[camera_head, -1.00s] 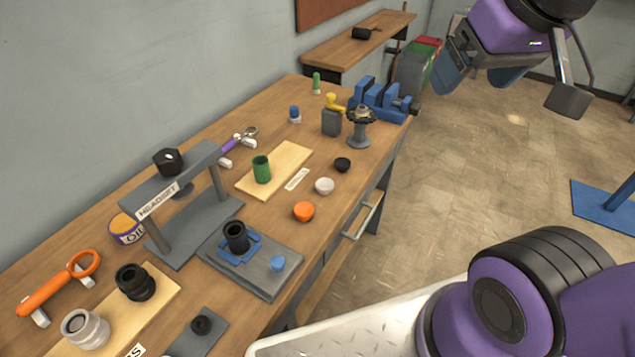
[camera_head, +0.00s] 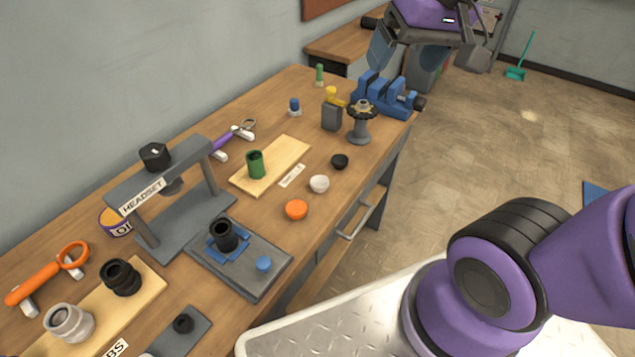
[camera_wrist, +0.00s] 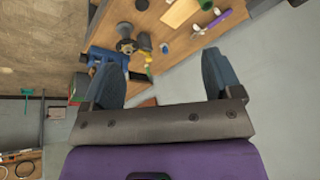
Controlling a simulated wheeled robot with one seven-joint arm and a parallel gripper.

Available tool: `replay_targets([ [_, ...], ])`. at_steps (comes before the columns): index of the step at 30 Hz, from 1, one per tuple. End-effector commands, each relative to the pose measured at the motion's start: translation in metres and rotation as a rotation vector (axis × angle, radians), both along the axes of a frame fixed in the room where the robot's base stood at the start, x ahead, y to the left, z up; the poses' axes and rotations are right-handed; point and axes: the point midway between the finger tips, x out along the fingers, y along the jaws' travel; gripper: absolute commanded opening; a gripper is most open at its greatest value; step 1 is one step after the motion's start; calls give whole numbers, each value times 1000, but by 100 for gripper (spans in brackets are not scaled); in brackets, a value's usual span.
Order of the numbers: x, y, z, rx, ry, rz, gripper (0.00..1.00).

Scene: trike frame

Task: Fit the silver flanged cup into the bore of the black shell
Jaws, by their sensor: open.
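A small pale cup (camera_head: 319,184), which looks like the silver cup, sits on the bench between an orange cup (camera_head: 296,209) and a black cup (camera_head: 340,161). Its flange is too small to make out. A black shell (camera_head: 223,236) stands upright, bore up, in a blue holder (camera_head: 243,243) on a grey plate (camera_head: 257,283). My gripper (camera_head: 408,60) is open and empty, high near the bench's far end, well away from cup and shell. Its two spread fingers show in the wrist view (camera_wrist: 160,60), with nothing between them.
A grey headset stand (camera_head: 183,220) rises behind the shell. A green cylinder (camera_head: 256,165) stands on a wooden board. A blue vise (camera_head: 385,96) and a grey pedestal (camera_head: 359,125) occupy the far end. Another black part (camera_head: 120,278) and a silver part (camera_head: 69,323) stand at front left.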

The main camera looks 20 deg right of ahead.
Motion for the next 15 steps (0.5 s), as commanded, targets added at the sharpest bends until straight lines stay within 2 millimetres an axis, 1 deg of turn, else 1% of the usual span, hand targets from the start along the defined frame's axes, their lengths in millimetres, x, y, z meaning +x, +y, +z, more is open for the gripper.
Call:
replay_targets([
  [5, 20, 6, -14, 37, 44, -16, 84],
  [8, 36, 11, -25, 61, 76, -32, 84],
  [15, 74, 23, -61, 108, 155, -88, 84],
])
